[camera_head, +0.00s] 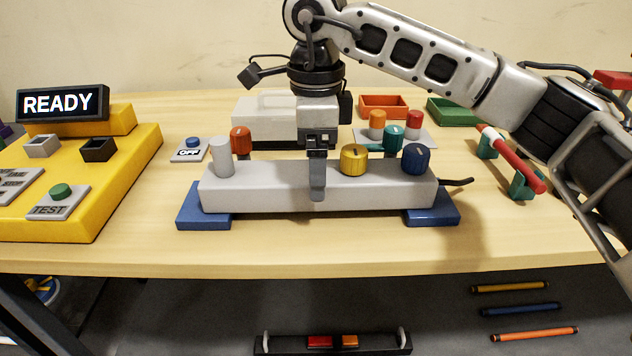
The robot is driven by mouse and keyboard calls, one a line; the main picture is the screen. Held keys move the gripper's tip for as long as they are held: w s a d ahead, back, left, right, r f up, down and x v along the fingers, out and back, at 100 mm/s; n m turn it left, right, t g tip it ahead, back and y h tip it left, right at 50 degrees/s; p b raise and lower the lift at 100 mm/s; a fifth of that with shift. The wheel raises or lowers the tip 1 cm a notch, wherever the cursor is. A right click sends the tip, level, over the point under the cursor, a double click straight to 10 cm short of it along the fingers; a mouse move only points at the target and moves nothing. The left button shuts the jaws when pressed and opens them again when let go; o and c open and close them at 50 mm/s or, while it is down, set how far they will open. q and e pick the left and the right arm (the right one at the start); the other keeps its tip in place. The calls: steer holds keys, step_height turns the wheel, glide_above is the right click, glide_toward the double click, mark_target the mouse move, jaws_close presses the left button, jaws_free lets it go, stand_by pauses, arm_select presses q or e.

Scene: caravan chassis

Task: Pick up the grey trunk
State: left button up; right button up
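The grey trunk (270,192) is a long light-grey block lying across two blue pads (204,222) on the table. A grey cylinder and yellow and dark-blue knobs stand on it, and a dark cable leaves its right end. My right gripper (317,180) points down at the trunk's middle, with one finger in front of its front face. The other finger is hidden, so I cannot tell whether it grips the trunk. My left gripper is not in view.
A yellow console (110,180) with a READY display (62,103) stands at the left. An OFF button (190,150), a pale box (260,115), orange (384,105) and green trays (453,110) lie behind. A red bar (512,158) rests on green holders at the right.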

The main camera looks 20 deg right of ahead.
step_height(320, 180, down, 2)
steer(key=shift+f, duration=0.25)
steer(key=c, duration=1.2)
steer(key=shift+r, duration=0.1)
steer(key=shift+c, duration=0.6)
steer(key=shift+r, duration=0.1)
